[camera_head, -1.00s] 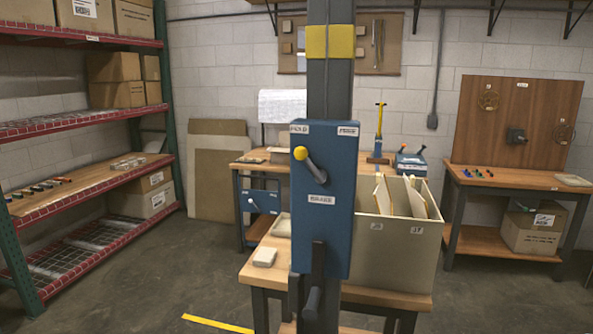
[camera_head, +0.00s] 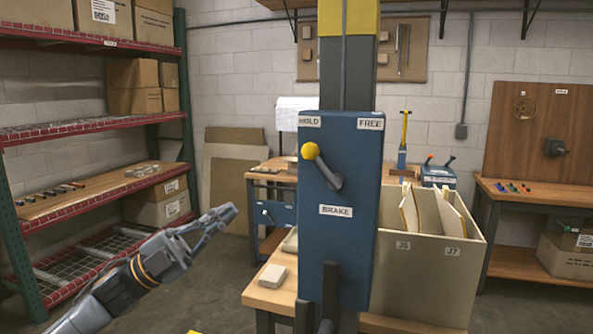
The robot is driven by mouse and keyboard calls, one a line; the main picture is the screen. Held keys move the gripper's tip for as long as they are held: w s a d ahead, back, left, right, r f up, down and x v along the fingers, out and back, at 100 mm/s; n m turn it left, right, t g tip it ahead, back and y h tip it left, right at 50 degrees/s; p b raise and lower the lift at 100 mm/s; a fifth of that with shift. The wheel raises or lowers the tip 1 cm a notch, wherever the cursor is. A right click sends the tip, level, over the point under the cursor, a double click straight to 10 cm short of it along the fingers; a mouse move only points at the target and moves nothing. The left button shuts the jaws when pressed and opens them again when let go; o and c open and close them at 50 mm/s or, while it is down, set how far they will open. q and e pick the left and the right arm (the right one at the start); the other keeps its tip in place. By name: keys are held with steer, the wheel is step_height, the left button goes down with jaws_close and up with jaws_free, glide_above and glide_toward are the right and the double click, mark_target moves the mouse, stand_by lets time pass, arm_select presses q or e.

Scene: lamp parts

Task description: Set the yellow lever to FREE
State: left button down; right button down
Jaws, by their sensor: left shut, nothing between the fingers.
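The yellow-knobbed lever (camera_head: 322,166) sits on the front of the blue brake box (camera_head: 337,245). Its knob points up and left, toward the HOLD label (camera_head: 310,121). The FREE label (camera_head: 370,124) is at the box's upper right, and the BRAKE label (camera_head: 335,211) is below the lever. The box is mounted on a dark post (camera_head: 347,85). My left gripper (camera_head: 228,215) is shut and empty, to the left of the box and lower than the knob, apart from it. My right gripper is not in view.
A bin with dividers, labelled J5 and J7 (camera_head: 425,275), stands right of the box on a wooden table. A pale block (camera_head: 272,276) lies on the table left of the box. Red-edged shelves (camera_head: 95,125) stand at the left. A workbench (camera_head: 530,195) is at the right.

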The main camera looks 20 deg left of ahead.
arm_select(q)
steer(key=shift+s, duration=0.1)
steer(key=p, duration=0.6)
glide_toward(323, 168)
step_height(323, 168, up, 5)
steer(key=w, duration=0.2)
steer(key=shift+w+d+r+p, duration=0.2)
steer(key=shift+w+d+p, duration=0.2)
steer(key=shift+w+d, duration=0.3)
